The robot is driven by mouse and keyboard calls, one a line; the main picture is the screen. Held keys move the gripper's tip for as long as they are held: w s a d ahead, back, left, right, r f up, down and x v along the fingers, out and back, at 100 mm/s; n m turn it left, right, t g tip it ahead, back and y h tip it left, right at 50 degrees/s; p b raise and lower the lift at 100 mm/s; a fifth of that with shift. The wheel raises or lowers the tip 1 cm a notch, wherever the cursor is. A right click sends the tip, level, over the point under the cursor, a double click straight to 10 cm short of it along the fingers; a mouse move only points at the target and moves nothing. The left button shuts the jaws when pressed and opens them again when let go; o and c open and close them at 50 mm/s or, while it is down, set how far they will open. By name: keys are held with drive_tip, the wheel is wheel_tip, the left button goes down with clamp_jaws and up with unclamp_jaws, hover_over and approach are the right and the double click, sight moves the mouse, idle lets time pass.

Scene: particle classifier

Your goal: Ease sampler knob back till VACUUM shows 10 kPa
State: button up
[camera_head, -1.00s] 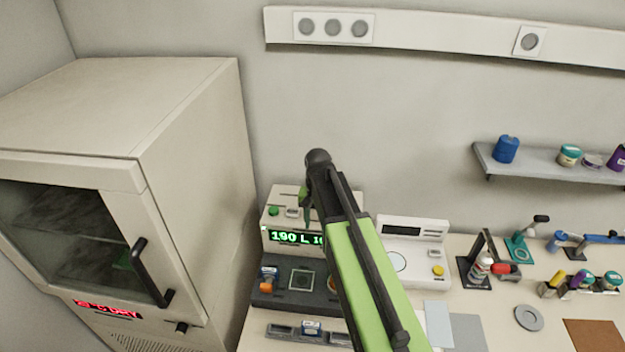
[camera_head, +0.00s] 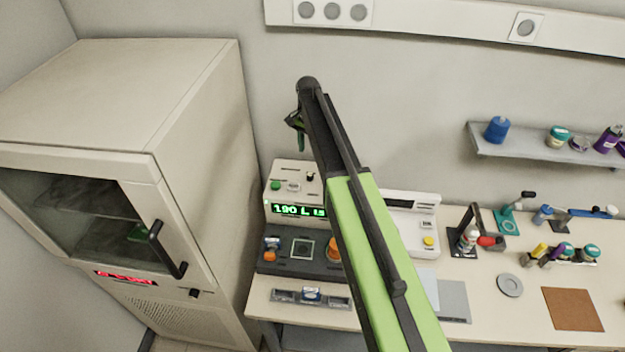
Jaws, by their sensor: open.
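A cream instrument box (camera_head: 284,169) stands on the bench, left of centre. Its green display (camera_head: 298,211) reads about "190 L" and then characters cut off by my arm. A green button (camera_head: 275,185) and a small black knob (camera_head: 310,177) are on its top. A dark unit (camera_head: 285,267) in front has an orange knob (camera_head: 270,256) at left and another orange part (camera_head: 333,250) beside my arm. I cannot tell which is the sampler knob, and no VACUUM label is readable. My gripper (camera_head: 293,122) is open and empty, raised above the box and apart from it.
A tall cabinet (camera_head: 200,130) with a black handle (camera_head: 167,250) stands close on the left. A white device (camera_head: 418,240) is partly behind my arm. A tray (camera_head: 328,300), bottles and a brown mat (camera_head: 572,309) lie on the bench.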

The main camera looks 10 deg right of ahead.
sight(310, 175)
wheel_tip(310, 175, down, 13)
drive_tip(key=b, duration=1.1)
drive_tip(key=shift+f+b, duration=0.1)
drive_tip(key=shift+b, duration=0.2)
